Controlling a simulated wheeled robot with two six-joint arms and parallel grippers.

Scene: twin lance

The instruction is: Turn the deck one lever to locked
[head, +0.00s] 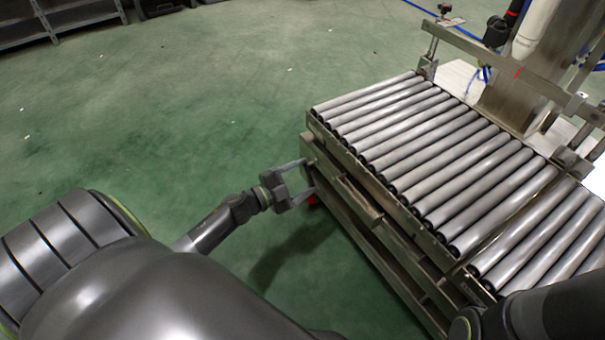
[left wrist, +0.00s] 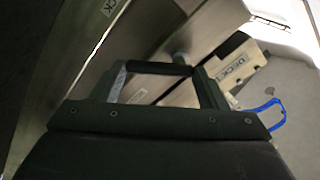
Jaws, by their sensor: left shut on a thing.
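The roller deck (head: 400,150) stands at the right in the head view, with metal rails along its near side. My left gripper (head: 309,177) is at the deck's left corner, its fingers against the side frame. In the left wrist view, a dark lever bar (left wrist: 158,68) lies across between the two fingertips, and the left gripper (left wrist: 162,80) is shut on it. Labels starting with "DECK" (left wrist: 236,72) show on the plates nearby, only partly readable. My right gripper is out of view; only part of that arm shows at lower right.
A steel column (head: 515,95) with hoses and brackets stands behind the deck. A small red part (head: 312,199) shows below the gripper. A blue cable (left wrist: 262,112) hangs at right in the wrist view. Green floor (head: 200,100) is open to the left, with shelving far back.

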